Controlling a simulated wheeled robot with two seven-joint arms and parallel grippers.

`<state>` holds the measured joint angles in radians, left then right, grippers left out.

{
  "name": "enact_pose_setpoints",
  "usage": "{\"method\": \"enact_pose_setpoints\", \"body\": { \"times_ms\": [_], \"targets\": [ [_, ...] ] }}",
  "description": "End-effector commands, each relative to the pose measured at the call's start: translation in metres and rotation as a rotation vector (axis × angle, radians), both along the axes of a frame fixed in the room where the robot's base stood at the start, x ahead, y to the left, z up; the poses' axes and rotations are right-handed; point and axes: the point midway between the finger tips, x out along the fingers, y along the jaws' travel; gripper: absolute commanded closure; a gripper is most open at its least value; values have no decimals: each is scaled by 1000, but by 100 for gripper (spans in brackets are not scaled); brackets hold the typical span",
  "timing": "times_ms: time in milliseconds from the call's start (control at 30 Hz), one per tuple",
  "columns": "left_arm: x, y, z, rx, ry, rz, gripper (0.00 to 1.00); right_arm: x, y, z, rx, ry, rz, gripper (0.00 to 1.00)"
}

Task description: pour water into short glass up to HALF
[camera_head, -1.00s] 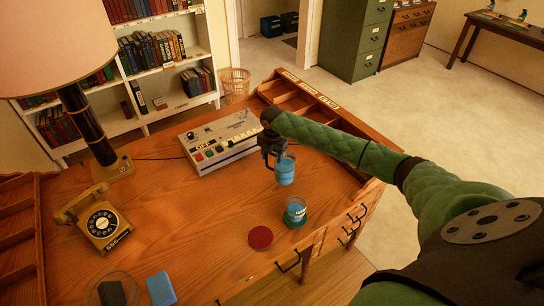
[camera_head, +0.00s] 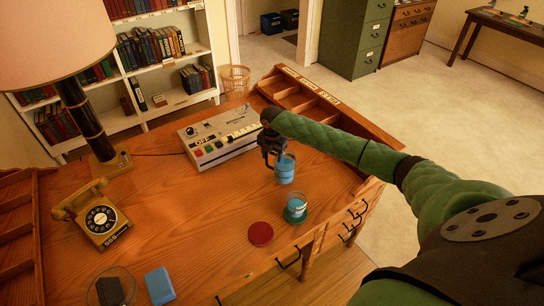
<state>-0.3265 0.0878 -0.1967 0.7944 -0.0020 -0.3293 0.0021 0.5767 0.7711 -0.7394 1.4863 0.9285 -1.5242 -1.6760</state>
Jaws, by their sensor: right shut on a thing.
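My right gripper (camera_head: 273,152) is shut on a clear glass of blue water (camera_head: 286,172), which looks nearly upright above the desk. The short glass (camera_head: 297,203) stands upright on a green coaster (camera_head: 295,216) near the desk's front edge, just below the held glass in the picture. Blue shows inside the short glass; its exact level is too small to read. No stream of water shows between the two glasses. My left gripper is out of view.
On the wooden desk (camera_head: 190,240) are a red coaster (camera_head: 260,233), yellow telephone (camera_head: 99,216), lamp (camera_head: 93,125), control box (camera_head: 220,137), blue block (camera_head: 159,286) and round clear dish (camera_head: 127,279). A slotted organiser (camera_head: 320,108) lines the back right edge. The middle is clear.

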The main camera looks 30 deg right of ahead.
Motion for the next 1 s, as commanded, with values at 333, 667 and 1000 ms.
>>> {"method": "enact_pose_setpoints", "body": {
  "times_ms": [333,667,1000],
  "targets": [
    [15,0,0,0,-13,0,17,0,0,-3,0,0,0,91],
    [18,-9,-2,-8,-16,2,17,0,0,-8,0,0,0,91],
    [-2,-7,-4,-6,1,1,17,0,0,-11,1,-1,0,28]
  ]
}}
